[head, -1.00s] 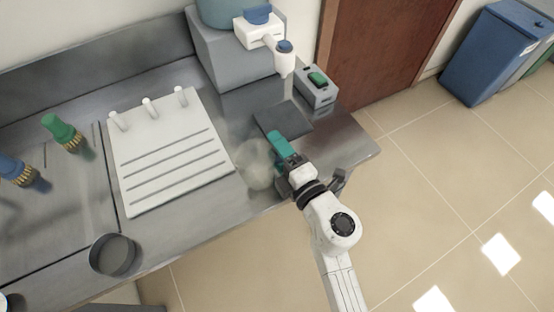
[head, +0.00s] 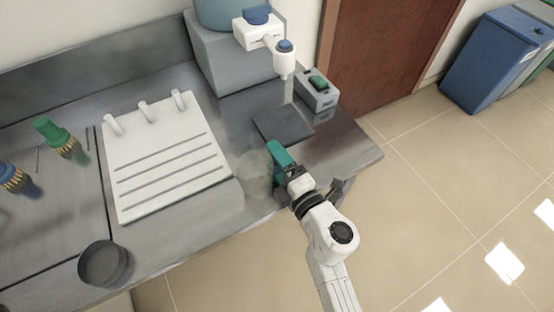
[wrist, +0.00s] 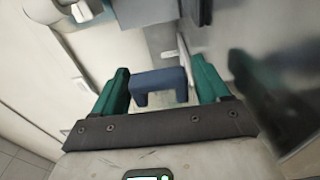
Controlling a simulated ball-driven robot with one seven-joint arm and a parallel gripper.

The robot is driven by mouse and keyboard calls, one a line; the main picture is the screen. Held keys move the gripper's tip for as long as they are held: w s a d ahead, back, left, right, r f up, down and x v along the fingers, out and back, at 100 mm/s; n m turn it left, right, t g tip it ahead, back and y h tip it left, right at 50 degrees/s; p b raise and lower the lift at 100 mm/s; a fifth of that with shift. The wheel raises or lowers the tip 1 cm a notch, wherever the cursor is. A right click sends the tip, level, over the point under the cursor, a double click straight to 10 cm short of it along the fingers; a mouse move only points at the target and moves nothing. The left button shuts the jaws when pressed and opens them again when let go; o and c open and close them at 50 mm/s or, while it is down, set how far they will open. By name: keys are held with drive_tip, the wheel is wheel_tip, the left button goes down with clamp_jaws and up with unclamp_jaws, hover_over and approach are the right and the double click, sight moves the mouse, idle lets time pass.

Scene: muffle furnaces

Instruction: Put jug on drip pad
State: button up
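The jug (head: 252,174) is a pale, see-through vessel on the steel counter, right of the white rack, in the head view. The drip pad (head: 292,126) is a dark grey square under the dispenser spout, behind and right of the jug, with nothing visible standing on it. My gripper (head: 276,156) is at the jug's right side. In the wrist view its green fingers (wrist: 162,88) are apart, with a blue U-shaped piece (wrist: 160,78), apparently the jug's handle, between them. Gaps show on both sides of it. The arm partly hides the jug in the head view.
The dispenser (head: 222,58) stands behind the pad, its white spout (head: 285,62) overhanging it. The white rack (head: 165,160) is left of the jug. A round dark dish (head: 104,263) sits near the front edge.

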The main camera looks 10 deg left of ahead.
drive_tip(key=shift+o, duration=0.8)
drive_tip(key=shift+r, duration=0.1)
drive_tip(key=shift+r, duration=0.2)
drive_tip(key=v, duration=1.2)
drive_tip(key=shift+f, duration=0.1)
